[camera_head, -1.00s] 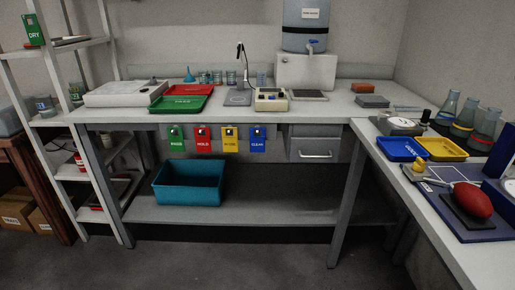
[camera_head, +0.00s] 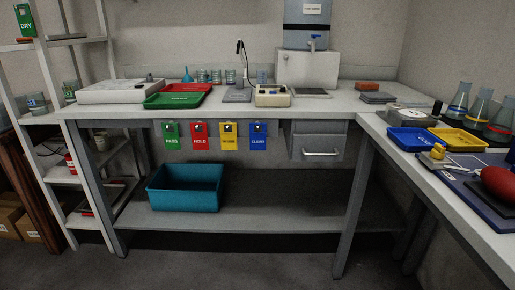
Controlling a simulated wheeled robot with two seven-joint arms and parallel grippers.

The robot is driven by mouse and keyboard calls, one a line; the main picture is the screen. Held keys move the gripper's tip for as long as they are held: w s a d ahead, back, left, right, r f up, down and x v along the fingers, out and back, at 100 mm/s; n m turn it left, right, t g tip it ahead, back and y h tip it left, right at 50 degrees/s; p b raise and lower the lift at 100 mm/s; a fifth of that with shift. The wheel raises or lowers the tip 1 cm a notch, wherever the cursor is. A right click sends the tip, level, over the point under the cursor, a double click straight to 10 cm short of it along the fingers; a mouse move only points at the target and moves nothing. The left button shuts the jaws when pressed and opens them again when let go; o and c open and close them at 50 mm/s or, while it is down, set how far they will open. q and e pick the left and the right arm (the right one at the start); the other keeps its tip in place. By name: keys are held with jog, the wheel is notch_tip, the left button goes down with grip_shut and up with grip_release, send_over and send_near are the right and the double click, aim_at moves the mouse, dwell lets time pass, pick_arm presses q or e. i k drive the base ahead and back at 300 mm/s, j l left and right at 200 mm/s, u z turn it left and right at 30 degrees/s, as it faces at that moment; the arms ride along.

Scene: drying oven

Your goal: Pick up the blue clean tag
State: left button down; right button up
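The blue clean tag (camera_head: 259,137) hangs from the front edge of the workbench (camera_head: 330,108), at the right end of a row of tags. It has a dark clip at its top and white lettering that reads "CLEAN". The yellow tag (camera_head: 229,136) hangs just to its left. The red "HOLD" tag (camera_head: 200,136) and the green "PASS" tag (camera_head: 171,136) hang further left. Neither of my grippers is in view.
A grey drawer (camera_head: 318,142) sits under the bench right of the blue tag. A teal bin (camera_head: 186,188) stands on the lower shelf (camera_head: 270,219). A side bench on the right carries a blue tray (camera_head: 412,139) and a yellow tray (camera_head: 458,140). Open floor lies in front.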

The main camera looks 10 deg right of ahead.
aim_at(258, 140)
jog(key=i+l+u, duration=0.1)
jog(key=i, duration=0.25)
jog(key=i+l, duration=0.15)
jog(key=i, duration=0.2)
jog(key=i+l+u, duration=0.15)
jog(key=i+l, duration=0.1)
jog(key=l, duration=0.1)
